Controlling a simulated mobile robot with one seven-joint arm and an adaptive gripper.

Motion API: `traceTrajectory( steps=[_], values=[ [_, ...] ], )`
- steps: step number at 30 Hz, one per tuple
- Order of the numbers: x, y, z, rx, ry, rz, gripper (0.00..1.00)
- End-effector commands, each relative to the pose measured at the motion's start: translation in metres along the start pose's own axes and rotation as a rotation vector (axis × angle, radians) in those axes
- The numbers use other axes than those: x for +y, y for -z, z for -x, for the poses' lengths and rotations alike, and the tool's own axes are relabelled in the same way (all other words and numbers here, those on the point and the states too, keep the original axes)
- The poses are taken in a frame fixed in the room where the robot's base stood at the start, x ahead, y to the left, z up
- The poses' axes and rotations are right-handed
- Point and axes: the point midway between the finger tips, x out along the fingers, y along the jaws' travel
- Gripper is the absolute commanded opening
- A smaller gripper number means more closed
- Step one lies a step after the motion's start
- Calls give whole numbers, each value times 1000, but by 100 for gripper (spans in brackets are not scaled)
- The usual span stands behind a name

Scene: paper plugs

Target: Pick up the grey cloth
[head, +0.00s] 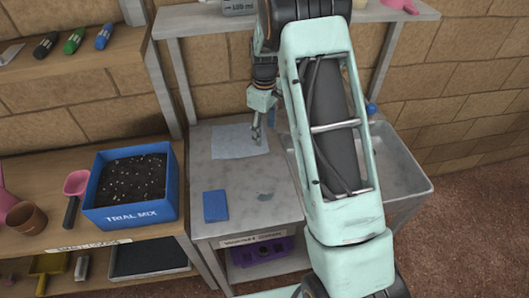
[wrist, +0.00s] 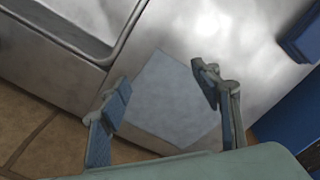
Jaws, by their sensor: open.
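The grey cloth (head: 232,146) lies flat on the metal worktop (head: 262,186), toward its back edge. In the wrist view the cloth (wrist: 165,98) shows as a pale square between my fingers. My gripper (head: 257,138) is over the right part of the cloth in the head view, pointing down. In the wrist view my gripper (wrist: 164,77) has its two fingers wide apart with nothing between them. I cannot tell the exact height of the fingertips above the cloth.
A blue block (head: 215,206) lies on the worktop in front of the cloth. A metal sink basin (head: 405,172) is to the right. A blue Trial Mix box (head: 130,214) of dark soil stands on the left bench. A shelf (head: 200,20) runs above the back of the worktop.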

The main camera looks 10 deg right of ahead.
Motion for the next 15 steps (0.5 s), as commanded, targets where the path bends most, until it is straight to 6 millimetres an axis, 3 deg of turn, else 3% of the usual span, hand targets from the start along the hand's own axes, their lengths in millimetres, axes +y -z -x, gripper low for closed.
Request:
traceTrajectory(
  steps=[1, 9, 15],
  values=[
    [-1, 0, -12, -1, 1, 0, 58],
    [0, 0, -54, 0, 0, 0, 58],
    [0, 0, -69, 1, 0, -2, 58]
  ],
)
